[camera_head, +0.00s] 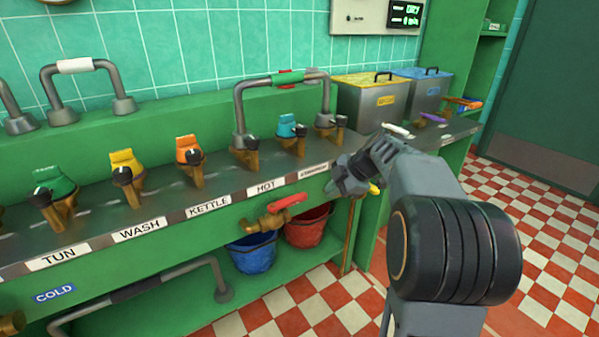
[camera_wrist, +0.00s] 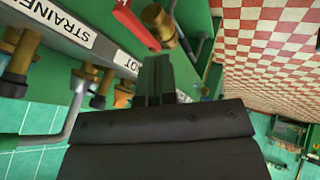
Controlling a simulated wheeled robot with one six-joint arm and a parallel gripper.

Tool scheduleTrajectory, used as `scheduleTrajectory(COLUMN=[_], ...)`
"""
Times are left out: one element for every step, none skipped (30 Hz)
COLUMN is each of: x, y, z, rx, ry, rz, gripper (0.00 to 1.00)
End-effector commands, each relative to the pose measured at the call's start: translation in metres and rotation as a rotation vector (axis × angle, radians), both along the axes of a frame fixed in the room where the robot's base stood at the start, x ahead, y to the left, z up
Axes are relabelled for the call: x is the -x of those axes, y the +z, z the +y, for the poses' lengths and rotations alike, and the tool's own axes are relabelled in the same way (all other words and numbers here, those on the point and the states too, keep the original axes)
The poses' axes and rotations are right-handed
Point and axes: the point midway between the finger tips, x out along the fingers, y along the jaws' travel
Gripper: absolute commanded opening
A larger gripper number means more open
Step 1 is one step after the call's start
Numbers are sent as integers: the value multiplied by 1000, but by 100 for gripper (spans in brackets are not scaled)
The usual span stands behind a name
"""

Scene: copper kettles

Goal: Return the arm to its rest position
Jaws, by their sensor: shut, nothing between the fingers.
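My gripper (camera_head: 345,178) is in front of the green counter's edge, near the right end of the row of labels in the head view. My grey arm reaches in from the lower right of that view. In the wrist view the gripper's fingers (camera_wrist: 155,82) are together with nothing between them. A brass tap with a red handle (camera_head: 287,203) sticks out below the HOT label, left of the gripper. Its red handle (camera_wrist: 132,22) also shows at the top of the wrist view. I cannot tell how far the fingers are from the counter front.
Several brass valves with coloured tags, such as the orange one (camera_head: 189,152), line the counter. Metal boxes with yellow (camera_head: 375,100) and blue (camera_head: 425,90) lids stand at the back right. Blue (camera_head: 252,255) and red (camera_head: 307,230) buckets sit below. The checkered floor (camera_head: 535,230) at right is open.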

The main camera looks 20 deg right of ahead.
Motion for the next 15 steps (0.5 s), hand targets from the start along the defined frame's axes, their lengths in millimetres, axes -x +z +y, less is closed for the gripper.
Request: scheduleTrajectory(x=[1, 1, 3, 4, 7, 11, 15, 21, 29, 37, 45, 57, 66, 75, 88], y=[2, 3, 7, 11, 16, 24, 32, 41, 54, 65, 76, 90, 101, 111, 122], z=[-1, 0, 1, 3, 5, 10, 14, 19, 27, 33, 39, 47, 53, 59, 66], rx=[1, 0, -1, -1, -3, -8, -11, -14, -19, -22, -26, -29, -33, -35, -39], ry=[0, -2, -10, -20, -35, -64, -94, -128, -186, -234, -289, -367, -431, -497, -584], rz=[0, 2, 8, 17, 30, 55, 77, 104, 145, 179, 213, 259, 291, 322, 360], gripper=[0, 0, 0, 0, 0, 0, 0, 0, 0, 0, 0, 0, 0, 0, 0])
